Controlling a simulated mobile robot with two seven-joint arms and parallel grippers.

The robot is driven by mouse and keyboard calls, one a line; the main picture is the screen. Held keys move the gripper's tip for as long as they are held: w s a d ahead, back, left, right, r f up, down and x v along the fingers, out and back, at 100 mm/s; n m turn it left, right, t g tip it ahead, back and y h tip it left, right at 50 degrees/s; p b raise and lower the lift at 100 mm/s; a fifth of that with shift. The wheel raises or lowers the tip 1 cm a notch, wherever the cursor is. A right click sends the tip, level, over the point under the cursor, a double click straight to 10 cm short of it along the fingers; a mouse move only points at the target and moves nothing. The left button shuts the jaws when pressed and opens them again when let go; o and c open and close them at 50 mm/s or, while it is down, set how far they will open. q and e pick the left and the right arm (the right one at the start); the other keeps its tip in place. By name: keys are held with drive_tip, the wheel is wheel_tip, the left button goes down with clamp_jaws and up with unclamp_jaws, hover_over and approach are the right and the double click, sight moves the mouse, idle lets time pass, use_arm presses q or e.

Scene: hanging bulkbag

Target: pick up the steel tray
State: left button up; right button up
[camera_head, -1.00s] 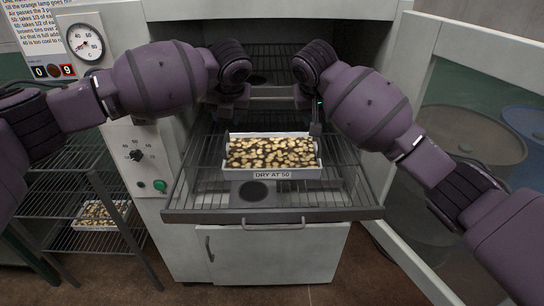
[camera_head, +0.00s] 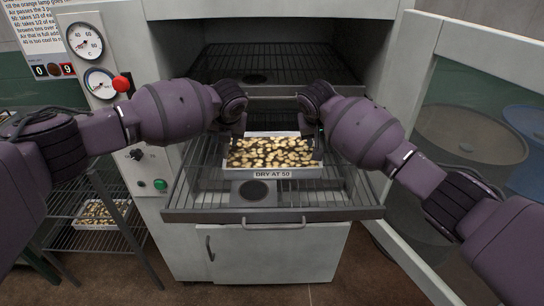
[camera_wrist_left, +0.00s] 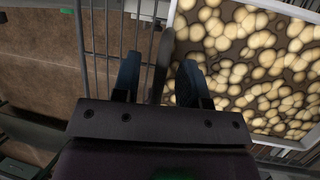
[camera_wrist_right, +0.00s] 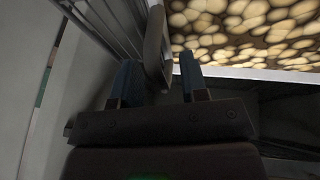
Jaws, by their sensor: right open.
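The steel tray (camera_head: 296,174) is a shallow pale tray with a "DRY AT 50" label, full of light-and-dark slices. It rests on a pulled-out wire rack. My left gripper (camera_head: 234,131) is at its left end. In the left wrist view my left gripper (camera_wrist_left: 158,78) is open, with an upright grey handle (camera_wrist_left: 160,62) between its fingers and gaps showing. My right gripper (camera_head: 312,131) is at the right end. In the right wrist view my right gripper (camera_wrist_right: 156,82) is open, with a similar handle (camera_wrist_right: 154,45) between its fingers. Contact cannot be told.
The wire rack (camera_head: 210,190) sticks out of the open cabinet (camera_head: 170,215). An open glazed door (camera_head: 410,215) stands at the right. A side shelf (camera_head: 80,240) at the left holds another filled tray (camera_head: 101,222). Dials and a red knob (camera_head: 122,83) are on the left panel.

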use_arm(q)
clamp_jaws()
use_arm(e)
clamp_jaws()
